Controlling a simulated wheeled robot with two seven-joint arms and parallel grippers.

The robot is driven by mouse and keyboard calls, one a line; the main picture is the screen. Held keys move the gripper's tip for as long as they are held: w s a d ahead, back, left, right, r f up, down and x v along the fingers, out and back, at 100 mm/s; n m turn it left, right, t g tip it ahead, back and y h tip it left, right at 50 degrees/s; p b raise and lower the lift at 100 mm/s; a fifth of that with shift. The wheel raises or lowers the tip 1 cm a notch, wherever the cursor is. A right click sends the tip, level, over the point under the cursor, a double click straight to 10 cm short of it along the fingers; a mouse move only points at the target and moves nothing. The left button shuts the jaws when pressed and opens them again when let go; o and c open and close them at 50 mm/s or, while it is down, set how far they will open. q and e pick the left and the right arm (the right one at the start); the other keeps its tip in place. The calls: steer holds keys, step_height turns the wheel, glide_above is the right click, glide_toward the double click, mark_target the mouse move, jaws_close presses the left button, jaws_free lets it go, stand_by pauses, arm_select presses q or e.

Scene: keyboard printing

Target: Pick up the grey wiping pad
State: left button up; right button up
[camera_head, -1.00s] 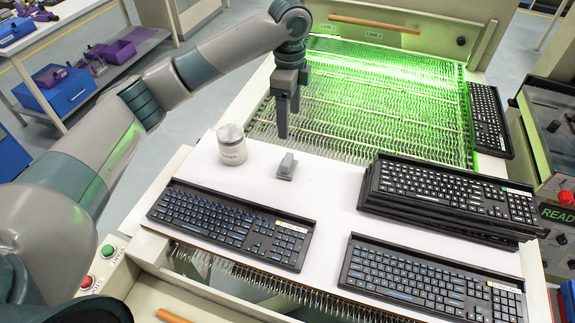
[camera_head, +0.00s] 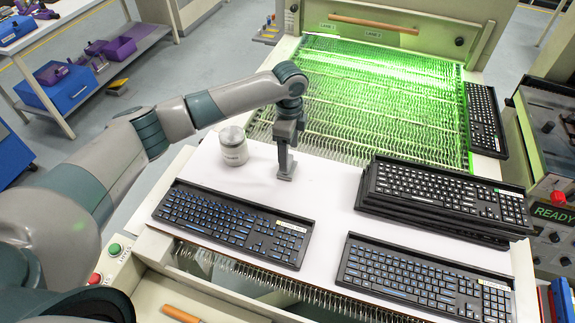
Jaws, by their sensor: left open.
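The fingers hide part of the pad. My right gripper is not in view.
The white jar (camera_head: 234,147) stands close left of the pad. Two keyboards (camera_head: 233,220) (camera_head: 424,280) lie in front, and a keyboard stack (camera_head: 448,194) lies to the right. A green-lit conveyor (camera_head: 382,95) is behind. White table top (camera_head: 325,192) is bare beside the pad.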

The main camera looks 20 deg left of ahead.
arm_select(q)
steer(key=shift+f, duration=0.1)
steer(key=shift+f+p, duration=0.2)
steer(key=shift+p, duration=0.1)
steer(key=f, duration=0.1)
steer(key=f+p, duration=0.2)
steer(key=f, duration=0.1)
steer(key=shift+w+a, duration=0.25)
steer(key=shift+a, duration=0.05)
steer(key=shift+f, duration=0.3)
steer(key=shift+c, duration=0.4)
steer(key=c, duration=1.2)
steer(key=shift+r, duration=0.15)
